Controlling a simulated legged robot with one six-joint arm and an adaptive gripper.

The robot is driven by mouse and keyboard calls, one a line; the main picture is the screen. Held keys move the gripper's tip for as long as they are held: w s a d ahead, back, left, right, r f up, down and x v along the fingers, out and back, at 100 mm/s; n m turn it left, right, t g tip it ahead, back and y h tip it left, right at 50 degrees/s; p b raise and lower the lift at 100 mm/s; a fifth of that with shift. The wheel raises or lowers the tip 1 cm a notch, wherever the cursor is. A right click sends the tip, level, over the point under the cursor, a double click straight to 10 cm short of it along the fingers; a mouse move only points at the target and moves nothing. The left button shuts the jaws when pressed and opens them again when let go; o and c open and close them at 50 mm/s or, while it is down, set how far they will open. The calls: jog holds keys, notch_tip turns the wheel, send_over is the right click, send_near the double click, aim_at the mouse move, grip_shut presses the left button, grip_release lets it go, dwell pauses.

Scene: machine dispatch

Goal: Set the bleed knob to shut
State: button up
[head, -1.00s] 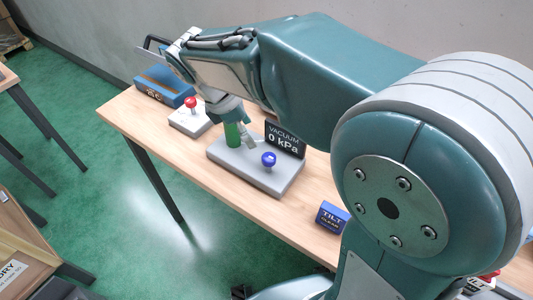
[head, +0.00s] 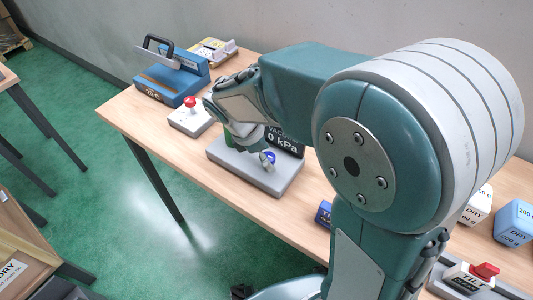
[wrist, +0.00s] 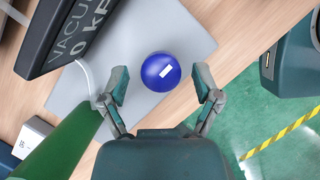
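The bleed knob is a blue ball-shaped knob (wrist: 161,72) with a small white mark on top. It stands on a grey base plate (head: 225,155). In the head view the knob (head: 269,157) is partly hidden by my gripper (head: 268,156). In the wrist view my gripper (wrist: 161,88) is open, with one finger on either side of the knob's near edge and a visible gap to each finger. The vacuum display (head: 287,140) reads 0 kPa and stands behind the knob. A green cylinder (wrist: 62,142) stands on the same plate, left of my gripper in the wrist view.
A red-knobbed box (head: 191,115) and a blue sealer-like machine (head: 175,75) stand further left on the wooden table (head: 150,118). A blue block (head: 324,213) lies to the right of the plate. Bare table lies around the plate's front.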

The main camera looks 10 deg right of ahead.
jog(key=c, duration=0.8)
jog(key=shift+c, duration=0.2)
jog(key=m+g, duration=0.1)
jog(key=m, duration=0.3)
jog(key=shift+m+g+y, duration=0.3)
jog(key=shift+m+g, duration=0.1)
jog(key=m, duration=0.2)
jog(key=m+g+y, duration=0.1)
jog(key=m, duration=0.1)
jog(key=shift+w+d+m+g, duration=0.1)
jog(key=shift+m+g, duration=0.2)
jog(key=m, duration=0.2)
jog(key=m+y, duration=0.1)
jog(key=m, duration=0.1)
jog(key=shift+g+y, duration=0.3)
jog(key=shift+g, duration=0.1)
jog(key=shift+m+y, duration=0.7)
jog(key=shift+m, duration=1.5)
jog(key=shift+f, duration=0.1)
